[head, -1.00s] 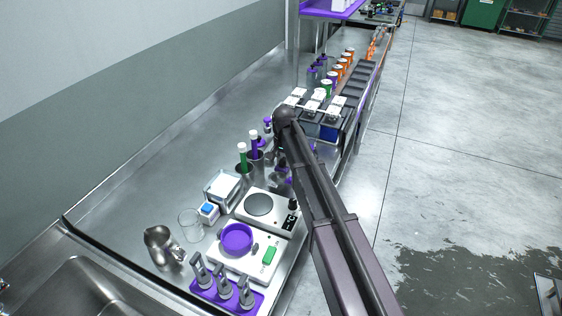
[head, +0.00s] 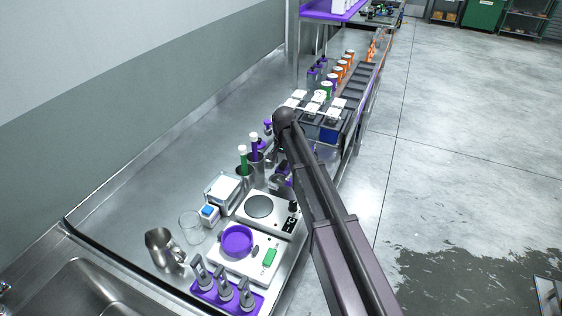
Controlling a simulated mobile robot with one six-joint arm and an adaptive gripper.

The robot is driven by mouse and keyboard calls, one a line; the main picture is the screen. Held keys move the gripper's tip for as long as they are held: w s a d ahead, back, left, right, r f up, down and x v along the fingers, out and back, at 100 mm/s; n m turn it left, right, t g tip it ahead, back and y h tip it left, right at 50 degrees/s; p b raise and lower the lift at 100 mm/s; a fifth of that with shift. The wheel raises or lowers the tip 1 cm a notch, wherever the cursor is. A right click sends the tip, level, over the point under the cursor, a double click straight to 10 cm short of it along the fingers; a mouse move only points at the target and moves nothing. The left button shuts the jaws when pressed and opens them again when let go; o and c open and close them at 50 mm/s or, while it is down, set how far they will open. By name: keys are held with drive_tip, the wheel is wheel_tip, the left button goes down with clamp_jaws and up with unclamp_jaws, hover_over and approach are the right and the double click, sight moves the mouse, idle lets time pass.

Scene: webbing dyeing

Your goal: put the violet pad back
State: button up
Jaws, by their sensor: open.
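A small violet patch (head: 287,168) shows beside the left edge of my arm, behind the hotplate; I cannot tell for sure whether it is the violet pad. My gripper (head: 281,178) is low over the bench there, largely hidden by my own arm, and it is open. Its fingertips are not clear, and I cannot tell whether it touches anything.
A hotplate (head: 260,206), a glass beaker (head: 190,224) and a metal jug (head: 160,246) stand nearby. White-lidded dye baths (head: 333,130) lie beyond. The left bench strip is clear.

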sight(284, 163)
wheel_tip(284, 163, up, 11)
drive_tip(key=p, duration=1.1)
drive_tip(key=shift+r, duration=0.2)
idle(0.5)
drive_tip(key=s+d+n, duration=0.4)
drive_tip(key=s+d, duration=1.8)
drive_tip(key=s, duration=0.4)
drive_tip(key=shift+s, duration=0.15)
